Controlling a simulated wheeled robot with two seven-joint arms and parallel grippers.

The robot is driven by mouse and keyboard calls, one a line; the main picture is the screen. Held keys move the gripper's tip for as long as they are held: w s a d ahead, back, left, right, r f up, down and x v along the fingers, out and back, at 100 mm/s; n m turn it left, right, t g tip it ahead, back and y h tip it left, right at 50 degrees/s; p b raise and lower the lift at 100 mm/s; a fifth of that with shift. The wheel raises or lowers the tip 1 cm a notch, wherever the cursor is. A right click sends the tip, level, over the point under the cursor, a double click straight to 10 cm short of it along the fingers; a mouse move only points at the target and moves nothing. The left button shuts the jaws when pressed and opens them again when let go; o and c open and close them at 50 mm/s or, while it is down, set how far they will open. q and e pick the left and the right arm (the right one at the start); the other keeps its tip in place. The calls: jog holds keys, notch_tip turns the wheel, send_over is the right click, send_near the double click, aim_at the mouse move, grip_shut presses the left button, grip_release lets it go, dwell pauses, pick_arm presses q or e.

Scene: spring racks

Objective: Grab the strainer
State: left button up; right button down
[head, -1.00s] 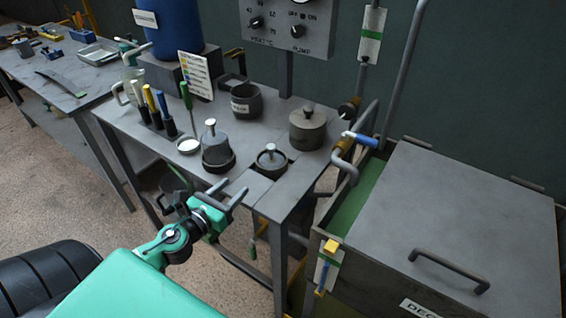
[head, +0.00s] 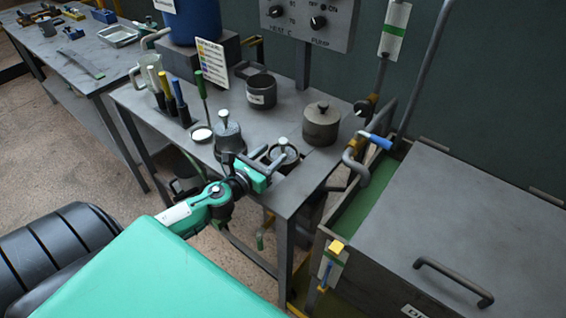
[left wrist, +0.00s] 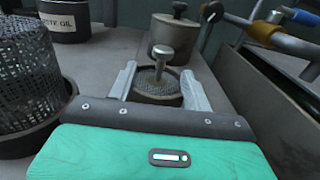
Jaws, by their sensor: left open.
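A round mesh strainer with an upright silver knob (left wrist: 160,56) sits low in a dark round holder at the front of the table. It also shows in the head view, its knob (head: 283,142) standing up. My left gripper (head: 270,158) is open and just in front of it. In the left wrist view its two fingers (left wrist: 160,88) stand to either side of the strainer, with nothing clamped. A taller mesh basket (left wrist: 28,75) stands in a dark dish to the left; it also shows in the head view (head: 228,136). My right gripper is not in view.
A lidded grey pot (head: 320,123) stands behind the strainer, and an open labelled pot (head: 261,92) stands farther back. Tools with coloured handles stand at the table's left. A large lidded tank (head: 460,230) and pipes with a blue-handled valve (head: 378,141) are at the right.

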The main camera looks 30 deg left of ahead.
aim_at(282, 147)
pick_arm(q)
jog(key=shift+w+r, duration=0.1)
jog(key=shift+w, duration=0.55)
jog(key=w, duration=0.1)
jog(key=w+p, duration=0.1)
jog(key=w, duration=0.1)
jog(key=shift+d, duration=0.25)
jog(key=shift+w+d+p, duration=0.1)
jog(key=shift+w+p, duration=0.25)
jog(key=shift+w, duration=0.35)
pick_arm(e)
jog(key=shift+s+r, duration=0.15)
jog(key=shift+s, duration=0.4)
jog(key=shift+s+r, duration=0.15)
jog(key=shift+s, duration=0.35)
pick_arm(q)
jog(key=c, duration=0.9)
grip_shut()
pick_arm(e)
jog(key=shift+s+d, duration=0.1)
